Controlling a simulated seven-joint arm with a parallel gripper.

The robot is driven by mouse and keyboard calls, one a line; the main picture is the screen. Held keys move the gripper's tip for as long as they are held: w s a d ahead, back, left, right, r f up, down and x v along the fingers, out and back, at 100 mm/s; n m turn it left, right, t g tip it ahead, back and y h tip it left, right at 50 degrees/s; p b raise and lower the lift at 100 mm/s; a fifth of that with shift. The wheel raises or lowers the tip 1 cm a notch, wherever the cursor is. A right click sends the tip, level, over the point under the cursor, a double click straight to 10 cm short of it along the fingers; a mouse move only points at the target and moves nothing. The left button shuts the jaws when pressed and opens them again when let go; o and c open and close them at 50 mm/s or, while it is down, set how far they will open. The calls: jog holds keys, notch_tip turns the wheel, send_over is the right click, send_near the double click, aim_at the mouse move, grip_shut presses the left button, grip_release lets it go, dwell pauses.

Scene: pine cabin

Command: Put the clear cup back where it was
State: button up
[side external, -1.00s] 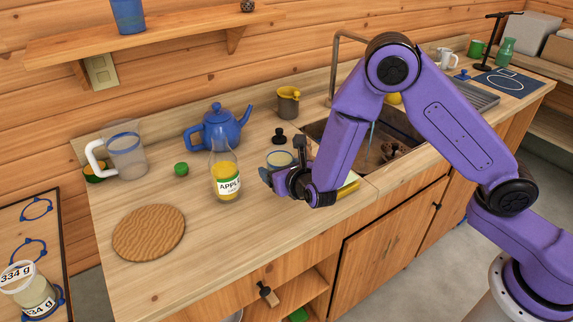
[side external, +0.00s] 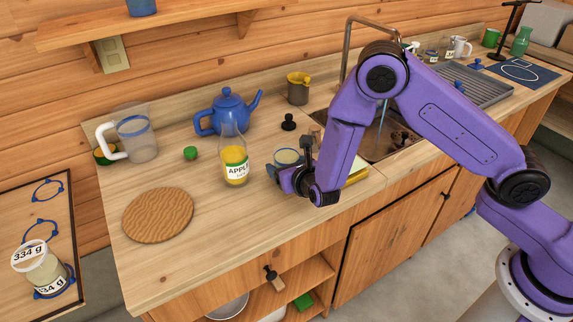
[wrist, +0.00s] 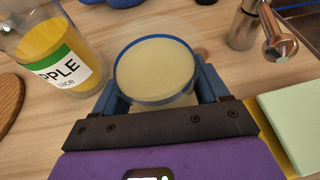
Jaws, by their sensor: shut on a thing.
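The clear cup with a blue rim (side external: 286,157) is on or just above the wooden counter, right of the apple juice bottle (side external: 235,160). In the wrist view the cup (wrist: 155,70) sits upright between the two fingers and looks pale yellow inside. My gripper (side external: 287,174) is shut on the cup; in the wrist view the fingers (wrist: 160,88) press its two sides. Whether its base touches the counter is hidden. The bottle (wrist: 55,50) stands close to the left finger without touching it.
A blue teapot (side external: 228,111), black stopper (side external: 289,122) and green cap (side external: 190,153) are behind. A pale green block (wrist: 290,118) is right of my gripper, near the sink (side external: 400,140). A framed board (side external: 70,200) with blue outlines is far left.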

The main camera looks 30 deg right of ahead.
jog(key=o, duration=1.1)
jog(key=shift+f, duration=0.1)
jog(key=shift+r, duration=0.2)
jog(key=v, duration=1.2)
jog(key=s+d+r+m+g+h, duration=0.2)
jog(key=s+d+r+m+g, duration=0.15)
jog(key=d+m, duration=0.3)
jog(key=s+d+r+m+g+h, duration=0.2)
jog(key=s+d+r+m+h, duration=0.15)
jog(key=d+m, duration=0.3)
jog(key=s+r+m+g+y, duration=0.1)
jog(key=s+m+g+y, duration=0.1)
jog(key=s, duration=0.4)
jog(key=s+d+r+m+g+y, duration=0.1)
jog(key=s+m+g+y, duration=0.2)
jog(key=s, duration=0.4)
jog(key=s+m+g+y, duration=0.2)
jog(key=s+m, duration=0.2)
jog(key=s, duration=0.3)
jog(key=shift+d+r+g+y, duration=0.35)
jog(key=shift+d+r, duration=0.05)
